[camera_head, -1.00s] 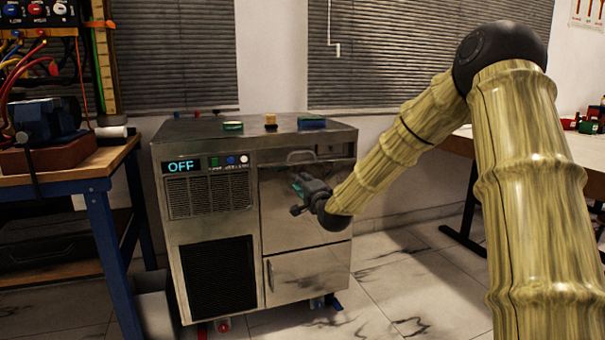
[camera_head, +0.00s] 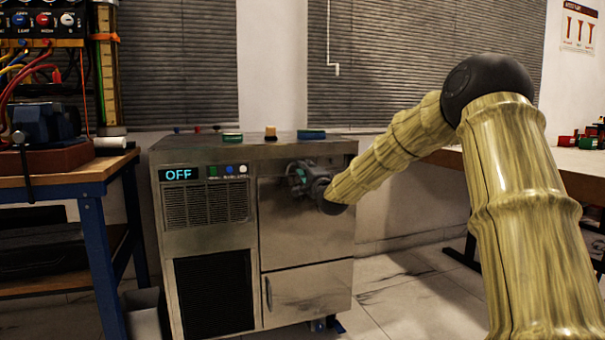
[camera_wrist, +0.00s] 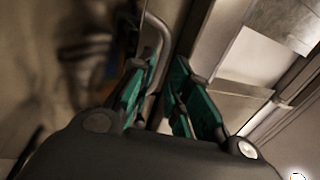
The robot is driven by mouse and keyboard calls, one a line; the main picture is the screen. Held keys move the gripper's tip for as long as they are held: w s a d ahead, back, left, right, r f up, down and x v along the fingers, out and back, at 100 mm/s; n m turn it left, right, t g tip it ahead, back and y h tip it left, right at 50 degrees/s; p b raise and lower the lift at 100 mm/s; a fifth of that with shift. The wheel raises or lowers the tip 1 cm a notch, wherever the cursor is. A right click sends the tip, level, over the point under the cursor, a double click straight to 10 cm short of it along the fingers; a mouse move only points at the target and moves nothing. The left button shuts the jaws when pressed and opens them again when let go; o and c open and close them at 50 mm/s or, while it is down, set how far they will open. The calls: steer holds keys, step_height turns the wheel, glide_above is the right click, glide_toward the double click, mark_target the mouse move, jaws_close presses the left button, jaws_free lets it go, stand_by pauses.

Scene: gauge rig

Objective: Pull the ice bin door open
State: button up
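The steel ice machine (camera_head: 210,265) stands against the wall with its display reading OFF. Its upper right door (camera_head: 305,230) is closed, and the lower right door (camera_head: 312,292) with a vertical handle (camera_head: 268,293) is closed too. My gripper (camera_head: 296,175) is at the top of the upper door, covering that door's handle in the head view. In the wrist view, the curved metal handle (camera_wrist: 164,38) shows at the green fingers of my gripper (camera_wrist: 162,64). The fingers stand apart, with the handle running down between them; I cannot tell whether they touch it.
Small items, including a green one (camera_head: 232,137), an orange one (camera_head: 270,131) and a teal one (camera_head: 311,134), lie on the machine's top. A workbench (camera_head: 65,180) stands left and a table (camera_head: 570,165) right. The floor in front right is clear.

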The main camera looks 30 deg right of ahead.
steer(key=shift+b+x, duration=0.55)
steer(key=shift+x, duration=0.95)
steer(key=shift+c, duration=0.2)
jaws_close()
